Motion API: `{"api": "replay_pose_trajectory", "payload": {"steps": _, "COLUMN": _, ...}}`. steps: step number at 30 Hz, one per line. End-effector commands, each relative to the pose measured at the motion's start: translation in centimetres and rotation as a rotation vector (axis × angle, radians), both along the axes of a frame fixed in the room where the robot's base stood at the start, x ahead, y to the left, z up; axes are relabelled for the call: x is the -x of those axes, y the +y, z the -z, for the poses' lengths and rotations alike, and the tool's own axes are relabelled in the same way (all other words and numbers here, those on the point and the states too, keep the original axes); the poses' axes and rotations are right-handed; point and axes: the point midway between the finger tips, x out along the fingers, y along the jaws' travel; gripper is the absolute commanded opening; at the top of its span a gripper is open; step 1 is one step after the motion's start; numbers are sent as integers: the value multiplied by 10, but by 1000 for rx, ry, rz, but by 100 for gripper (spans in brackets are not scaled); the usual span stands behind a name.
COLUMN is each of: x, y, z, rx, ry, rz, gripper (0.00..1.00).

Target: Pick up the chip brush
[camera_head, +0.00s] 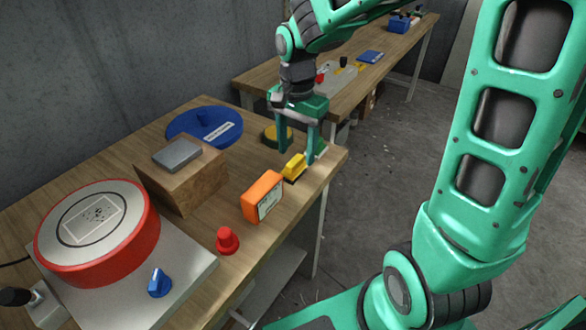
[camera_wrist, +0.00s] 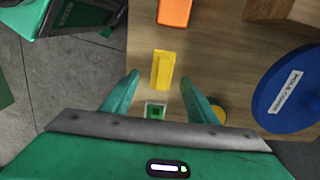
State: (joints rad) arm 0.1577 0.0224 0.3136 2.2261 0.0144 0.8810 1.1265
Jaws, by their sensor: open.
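A small yellow object with a dark lower edge, which looks like the chip brush (camera_head: 294,167), lies near the right edge of the wooden table. It also shows in the wrist view (camera_wrist: 162,69), just ahead of the gap between my fingertips. My gripper (camera_head: 298,155) points down beside it, open and empty, with one finger on each side of its line in the wrist view. I cannot tell the exact height of the fingertips above the table. A small green square piece (camera_wrist: 155,110) shows between my fingers in the wrist view.
An orange box-shaped meter (camera_head: 262,196) stands close by. A wooden block (camera_head: 182,185) with a grey plate, a blue disc (camera_head: 204,126), a dark-and-yellow round piece (camera_head: 277,134), a red knob (camera_head: 227,241) and a large red-rimmed magnet (camera_head: 98,232) share the table.

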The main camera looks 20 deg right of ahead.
Motion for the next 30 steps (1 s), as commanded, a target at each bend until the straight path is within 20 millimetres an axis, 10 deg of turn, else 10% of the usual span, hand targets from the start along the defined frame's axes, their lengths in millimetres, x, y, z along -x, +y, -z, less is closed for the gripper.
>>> {"api": "replay_pose_trajectory", "payload": {"steps": 19, "x": -3, "y": 3, "z": 49, "rx": 0, "ry": 0, "rz": 0, "gripper": 53}}
{"api": "replay_pose_trajectory", "payload": {"steps": 25, "x": -3, "y": 3, "z": 49, "rx": 0, "ry": 0, "rz": 0, "gripper": 10}}
{"api": "replay_pose_trajectory", "payload": {"steps": 30, "x": -3, "y": 3, "z": 49, "rx": 0, "ry": 0, "rz": 0, "gripper": 8}}
